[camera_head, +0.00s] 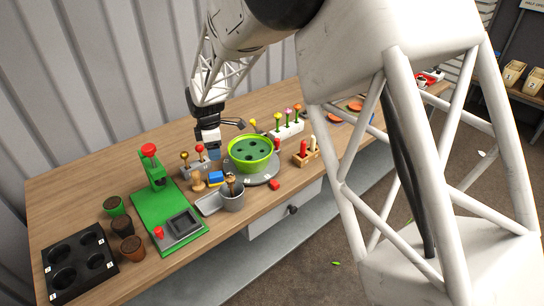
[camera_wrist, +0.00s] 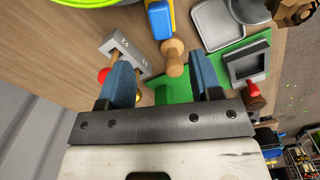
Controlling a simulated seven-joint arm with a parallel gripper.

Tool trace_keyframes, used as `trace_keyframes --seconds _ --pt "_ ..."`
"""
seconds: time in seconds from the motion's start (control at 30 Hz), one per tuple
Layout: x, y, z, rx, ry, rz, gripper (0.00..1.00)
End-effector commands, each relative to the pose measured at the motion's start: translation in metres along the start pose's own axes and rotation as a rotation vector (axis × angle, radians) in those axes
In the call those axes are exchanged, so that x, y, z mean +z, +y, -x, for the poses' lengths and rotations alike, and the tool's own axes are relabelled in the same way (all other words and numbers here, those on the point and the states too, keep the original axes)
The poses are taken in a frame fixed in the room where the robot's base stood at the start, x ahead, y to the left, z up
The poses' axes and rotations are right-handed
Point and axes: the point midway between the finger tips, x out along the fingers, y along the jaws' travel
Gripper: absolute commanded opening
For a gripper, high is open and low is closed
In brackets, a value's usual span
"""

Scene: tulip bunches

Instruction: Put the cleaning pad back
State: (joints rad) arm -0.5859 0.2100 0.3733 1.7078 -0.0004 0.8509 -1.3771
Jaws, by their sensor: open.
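A small blue and yellow block (camera_head: 216,179), which looks like the cleaning pad, lies on the table left of the green bowl. It also shows at the top of the wrist view (camera_wrist: 159,19). My gripper (camera_head: 212,153) hangs above the table behind it, near the grey tool block. In the wrist view my gripper (camera_wrist: 158,64) has its blue fingers wide apart, with nothing held between them. A wooden knob-shaped piece (camera_wrist: 173,57) appears between the fingertips, close to the pad; it stands beside the pad in the head view (camera_head: 197,181).
A grey tool block (camera_head: 190,171) stands close to my gripper. The green bowl (camera_head: 249,150) sits on a round grey plate. A grey cup (camera_head: 232,197), light dish (camera_head: 208,204) and green press (camera_head: 166,215) stand in front and left. Bare wood lies at the back left.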

Motion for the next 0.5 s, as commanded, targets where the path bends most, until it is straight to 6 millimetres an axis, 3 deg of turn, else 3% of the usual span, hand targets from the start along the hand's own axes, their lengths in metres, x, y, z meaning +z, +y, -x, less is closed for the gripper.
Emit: trace_keyframes --seconds 0.27,0.5 --pt "0.003 -0.002 0.003 0.002 0.0 -0.01 0.59" --pt "0.031 -0.019 0.028 0.015 0.003 -0.11 0.59"
